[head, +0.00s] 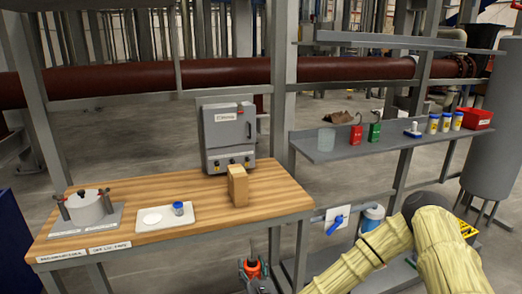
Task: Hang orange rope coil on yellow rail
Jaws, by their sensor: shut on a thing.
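My gripper is not in view. My arm in its pale yellow sleeve runs down and left from the lower right and leaves the bottom edge. I cannot make out the orange rope coil. An orange-red object with grey parts (252,268) shows low in front of the bench, cut by the bottom edge; I cannot tell what it is. I see no clear yellow rail. A small yellow and black piece (467,229) shows beside my sleeve at the right, partly hidden.
A wooden bench (262,205) holds a pot (87,207), a white tray (150,224), a wooden block (237,185) and a grey box (229,135). A grey shelf (345,148) at the right holds several small items and a red bin (475,118). Grey posts stand between.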

